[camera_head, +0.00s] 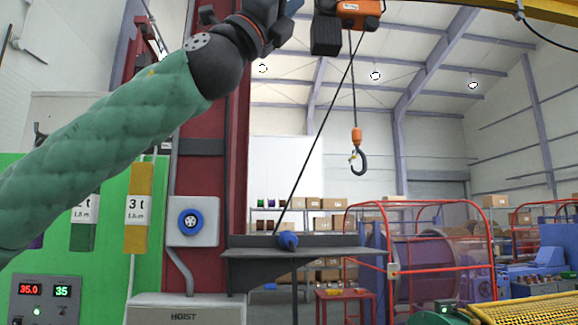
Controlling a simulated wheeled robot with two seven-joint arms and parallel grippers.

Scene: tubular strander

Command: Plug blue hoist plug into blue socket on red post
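The blue hoist plug (287,241) lies on a dark grey table (300,253) right of the post. A black cable runs from it up to the orange hoist (358,10). Nothing is in the socket. My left arm, in a green padded sleeve, crosses from the left edge to the top, passing in front of the post. Its gripper is beyond the top edge, and my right gripper does not show.
A grey HOIST cabinet (185,310) stands below the socket. Red guard rails (420,205) surround machinery at right. Weight tags (138,207) and a display panel (45,298) are at left.

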